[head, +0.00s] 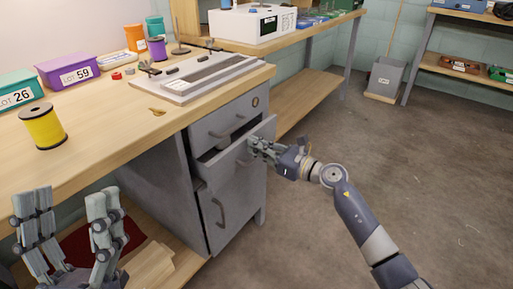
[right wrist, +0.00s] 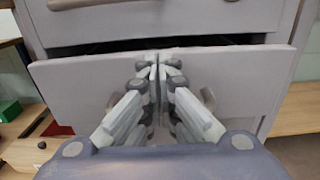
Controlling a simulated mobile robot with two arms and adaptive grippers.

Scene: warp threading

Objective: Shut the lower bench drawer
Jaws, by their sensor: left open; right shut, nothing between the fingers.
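The lower bench drawer (head: 232,152) is in the grey cabinet under the bench, below another drawer (head: 221,122). It stands partly out, with a dark gap behind the top edge of its front. In the right wrist view its front (right wrist: 85,88) spans the picture, with the gap above it. My right gripper (head: 252,147) is shut and empty, its fingertips at the drawer front; contact cannot be told for sure. In the wrist view the fingertips (right wrist: 158,62) overlap the front's top middle and partly hide its handle (right wrist: 207,98). My left gripper (head: 72,195) is open and empty, at lower left.
A cabinet door with a handle (head: 218,212) is below the drawer. On the bench top are a yellow spool (head: 42,127), a purple box (head: 67,70) and a grey-white device (head: 205,75). The floor (head: 310,215) right of the cabinet is clear; a grey bin (head: 385,78) stands farther back.

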